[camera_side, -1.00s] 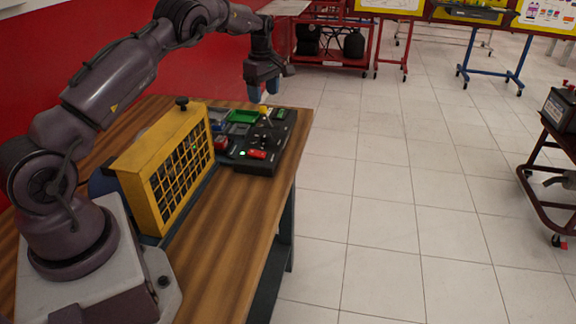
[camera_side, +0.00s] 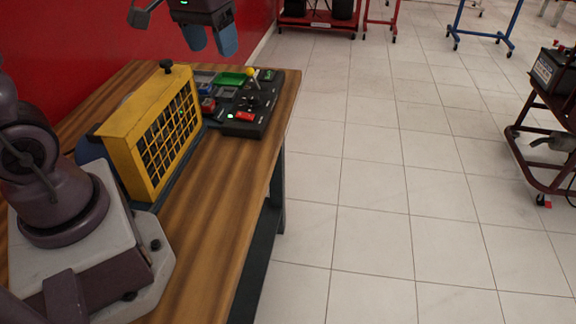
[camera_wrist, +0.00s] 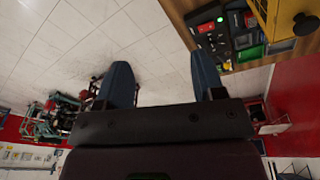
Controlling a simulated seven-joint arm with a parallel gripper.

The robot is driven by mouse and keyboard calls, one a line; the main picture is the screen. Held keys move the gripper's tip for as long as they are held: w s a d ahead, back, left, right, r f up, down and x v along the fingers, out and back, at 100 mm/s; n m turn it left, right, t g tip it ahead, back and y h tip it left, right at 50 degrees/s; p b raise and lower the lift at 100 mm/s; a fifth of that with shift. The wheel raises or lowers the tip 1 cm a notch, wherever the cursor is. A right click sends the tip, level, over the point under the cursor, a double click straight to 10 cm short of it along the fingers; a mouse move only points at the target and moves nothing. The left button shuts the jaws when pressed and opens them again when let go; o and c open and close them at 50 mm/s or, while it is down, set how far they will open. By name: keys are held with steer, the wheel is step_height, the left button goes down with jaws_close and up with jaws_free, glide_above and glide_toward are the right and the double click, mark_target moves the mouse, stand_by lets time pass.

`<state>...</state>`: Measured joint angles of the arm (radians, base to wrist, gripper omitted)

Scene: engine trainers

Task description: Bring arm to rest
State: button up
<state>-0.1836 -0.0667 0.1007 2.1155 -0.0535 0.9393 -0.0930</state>
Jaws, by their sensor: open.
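My gripper (camera_side: 209,38) is at the top of the side view, raised above the far end of the table, with its two blue fingers apart and nothing between them. In the wrist view my gripper (camera_wrist: 163,85) also shows both blue fingers spread, with floor behind them. Part of my arm is cut off by the top edge of the side view. Below the gripper stands a black control panel (camera_side: 247,123) with a red switch, a yellow knob and a green tray; it also shows in the wrist view (camera_wrist: 222,42).
A yellow caged box (camera_side: 128,155) stands on the wooden table (camera_side: 205,235) beside the panel. A red wall (camera_side: 60,50) rises behind the table. A cart (camera_side: 560,95) stands far right. The tiled floor (camera_side: 390,200) between is clear.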

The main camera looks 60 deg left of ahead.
steer(key=s+d+r+m+t, duration=0.3)
steer(key=s+d+r+m, duration=0.1)
steer(key=s+d, duration=0.4)
steer(key=shift+s+m+t, duration=0.3)
steer(key=shift+s+t, duration=0.1)
steer(key=shift+s, duration=0.9)
